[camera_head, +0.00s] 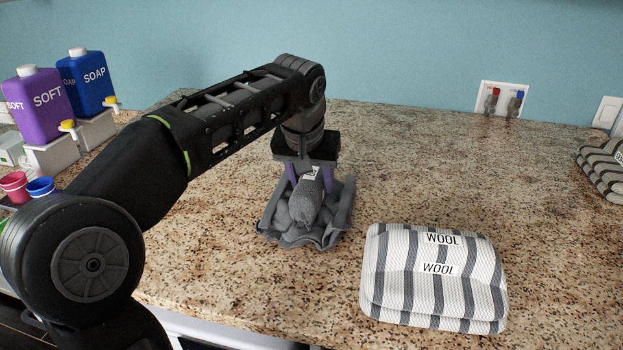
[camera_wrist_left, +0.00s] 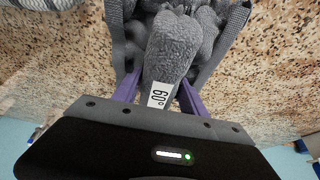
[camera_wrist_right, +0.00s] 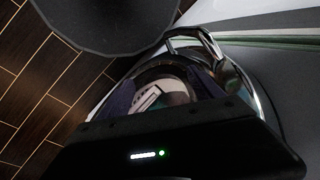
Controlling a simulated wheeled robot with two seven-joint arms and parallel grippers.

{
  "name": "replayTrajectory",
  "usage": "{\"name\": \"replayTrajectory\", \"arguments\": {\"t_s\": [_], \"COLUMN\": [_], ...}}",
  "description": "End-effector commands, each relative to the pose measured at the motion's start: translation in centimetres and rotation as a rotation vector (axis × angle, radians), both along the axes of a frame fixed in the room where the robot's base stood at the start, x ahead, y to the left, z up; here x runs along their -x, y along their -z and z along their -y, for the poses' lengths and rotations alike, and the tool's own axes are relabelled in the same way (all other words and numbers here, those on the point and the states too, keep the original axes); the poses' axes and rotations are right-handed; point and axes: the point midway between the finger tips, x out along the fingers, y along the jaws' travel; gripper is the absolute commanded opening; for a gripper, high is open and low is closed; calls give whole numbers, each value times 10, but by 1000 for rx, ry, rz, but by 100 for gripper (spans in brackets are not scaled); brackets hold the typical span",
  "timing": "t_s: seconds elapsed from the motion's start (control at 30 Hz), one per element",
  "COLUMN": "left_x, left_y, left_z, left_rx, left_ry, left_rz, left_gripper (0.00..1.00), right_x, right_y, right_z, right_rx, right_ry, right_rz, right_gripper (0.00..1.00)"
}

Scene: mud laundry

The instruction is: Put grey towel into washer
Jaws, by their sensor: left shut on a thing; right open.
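The grey towel (camera_head: 299,212) is bunched up over the granite counter, left of the striped stack. My left gripper (camera_head: 309,178) points down with its purple fingers shut on the towel's middle. In the left wrist view the towel (camera_wrist_left: 172,48) bulges between the fingers (camera_wrist_left: 158,92), with a white "60°" tag on it. I cannot tell whether its lower folds touch the counter. My right gripper (camera_wrist_right: 165,88) is open, low down in front of a round chrome-rimmed washer door (camera_wrist_right: 222,65). The washer's inside is mostly hidden by the gripper.
Striped wool cloths (camera_head: 435,278) lie folded on the counter (camera_head: 230,270) to the right. Another striped stack (camera_head: 600,172) is at the right edge. Purple softener (camera_head: 40,105) and blue soap (camera_head: 87,85) bottles stand back left. The middle and back of the counter are clear.

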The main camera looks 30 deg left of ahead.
Motion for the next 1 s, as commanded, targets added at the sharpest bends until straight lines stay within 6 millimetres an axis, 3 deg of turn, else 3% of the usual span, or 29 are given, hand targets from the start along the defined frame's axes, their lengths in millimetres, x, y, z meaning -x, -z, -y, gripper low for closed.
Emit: {"name": "replayTrajectory", "arguments": {"t_s": [0.2,0.23,0.47,0.77,1.0], "left_x": [0,0,0,0,6], "left_y": [4,4,3,1,-18], "left_z": [0,0,0,0,2], "left_rx": [0,0,0,0,-1], "left_ry": [0,0,0,0,0], "left_rz": [1,0,-1,0,3], "left_gripper": [0,51,70,72,72], "right_x": [0,0,0,0,0], "right_y": [4,3,2,1,2], "right_z": [0,0,0,0,0], "right_rx": [-1,-1,-1,-1,0], "right_ry": [0,0,-1,0,0], "right_rz": [1,1,1,1,0], "right_gripper": [75,75,75,75,75]}}
